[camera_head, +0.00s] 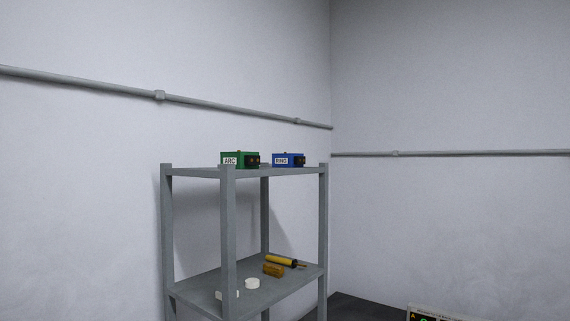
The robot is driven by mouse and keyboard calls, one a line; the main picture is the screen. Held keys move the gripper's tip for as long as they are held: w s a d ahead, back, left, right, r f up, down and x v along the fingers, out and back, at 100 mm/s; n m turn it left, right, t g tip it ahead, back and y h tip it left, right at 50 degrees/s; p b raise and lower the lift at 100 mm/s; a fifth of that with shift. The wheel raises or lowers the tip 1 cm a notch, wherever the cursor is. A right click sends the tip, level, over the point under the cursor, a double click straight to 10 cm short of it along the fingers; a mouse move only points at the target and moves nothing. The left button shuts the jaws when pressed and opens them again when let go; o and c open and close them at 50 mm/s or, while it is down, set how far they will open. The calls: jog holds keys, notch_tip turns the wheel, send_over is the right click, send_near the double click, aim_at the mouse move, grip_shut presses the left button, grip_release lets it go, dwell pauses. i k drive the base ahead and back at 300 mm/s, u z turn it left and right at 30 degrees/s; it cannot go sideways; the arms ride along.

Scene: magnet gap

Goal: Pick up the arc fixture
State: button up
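The arc fixture (238,159) is a small green box with a white label reading ARC and a dark end on its right. It sits on the top shelf of a grey rack (228,230), toward the left. A similar blue box (288,160) with a white label, its text too small to read surely, sits to its right with a gap between them. My gripper is not in view.
The lower shelf holds a yellow cylindrical tool (281,262), an orange-brown item (273,270) and white round pieces (252,283). Rack posts rise slightly above the top shelf. Wall pipes (230,111) run behind. A panelled device (432,313) shows at bottom right.

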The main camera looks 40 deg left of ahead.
aim_at(241, 159)
jog(key=i, duration=1.75)
jog(key=u, duration=4.1)
